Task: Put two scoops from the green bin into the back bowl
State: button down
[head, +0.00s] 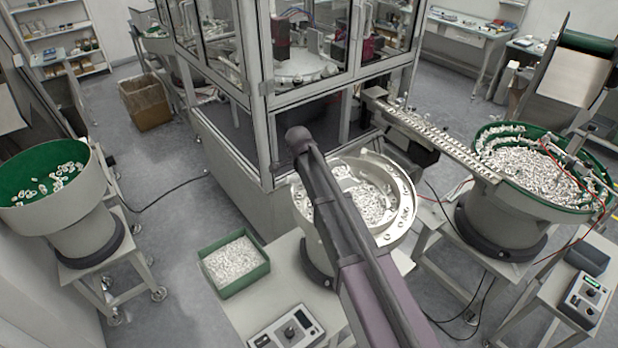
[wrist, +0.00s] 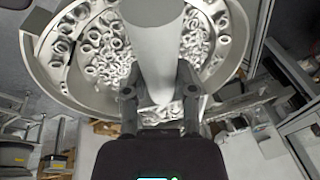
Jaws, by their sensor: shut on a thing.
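The green bin (head: 207,277) stands on a low table left of the middle bowl and is full of small white parts. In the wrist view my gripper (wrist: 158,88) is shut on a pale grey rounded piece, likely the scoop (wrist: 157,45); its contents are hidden. Behind it is a metal bowl (wrist: 43,62) holding ring-shaped parts, apparently the middle bowl (head: 406,190) of the head view. My arm crosses that bowl in the head view and my gripper is hidden there. I cannot tell which bowl counts as the back bowl.
A green-lined bowl (head: 45,160) with few parts stands at left, a fuller one (head: 572,207) at right. A feed track (head: 440,140) runs from the right bowl to the glazed machine frame (head: 260,120). A control box (head: 287,328) sits in front of the green bin.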

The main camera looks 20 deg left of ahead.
jog(key=shift+f, duration=0.25)
jog(key=shift+w+d+r+g+y, duration=0.1)
jog(key=shift+w+d+g+y, duration=0.1)
jog(key=shift+d+g+y, duration=0.3)
jog(key=shift+w+d+g+y, duration=0.2)
jog(key=shift+g+y, duration=0.2)
jog(key=shift+y, duration=0.3)
jog(key=shift+w+d+r+m+g+y+p, duration=0.15)
jog(key=shift+w+d+r+g+y+p, duration=0.1)
jog(key=shift+d+r+g+y+p, duration=0.25)
jog(key=shift+w+d+r+m+g+y+p, duration=0.1)
jog(key=shift+w+d+r+g+y+p, duration=0.2)
jog(key=shift+r+y, duration=0.45)
jog(key=shift+w+d+r+m+g+y+p, duration=0.2)
jog(key=shift+r+y+p, duration=0.25)
jog(key=shift+r, duration=0.3)
jog(key=w+d+r+g+y+b, duration=0.2)
jog(key=w+d+r+g+y, duration=0.1)
jog(key=w+d+r+y, duration=0.1)
jog(key=shift+d+r+y, duration=0.3)
jog(key=shift+d+y, duration=0.5)
jog(key=shift+d, duration=0.5)
jog(key=shift+m, duration=0.25)
jog(key=shift+s, duration=0.1)
